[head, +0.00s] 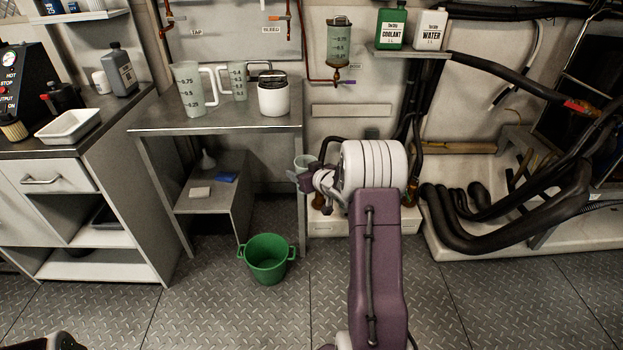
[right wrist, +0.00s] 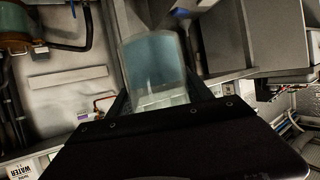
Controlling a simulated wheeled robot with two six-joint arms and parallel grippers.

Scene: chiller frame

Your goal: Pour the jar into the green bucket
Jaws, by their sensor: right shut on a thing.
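The green bucket (head: 267,258) stands on the floor, open side up, with a handle at each side. My right gripper (head: 305,178) is shut on a small clear jar (head: 303,161), held in the air above and right of the bucket in the picture. In the right wrist view the jar (right wrist: 155,65) sits between the dark fingers, with a bluish content and a clearer part nearer the hand. Its exact tilt is hard to tell. The gripper hides part of the jar in the head view. My left gripper's fingers do not show.
A steel table (head: 150,122) with measuring jugs (head: 190,90) and a white lidded pot (head: 273,97) stands behind left, above a low shelf (head: 205,207). Black hoses (head: 470,215) lie in a pale tray at right. The floor around the bucket is clear.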

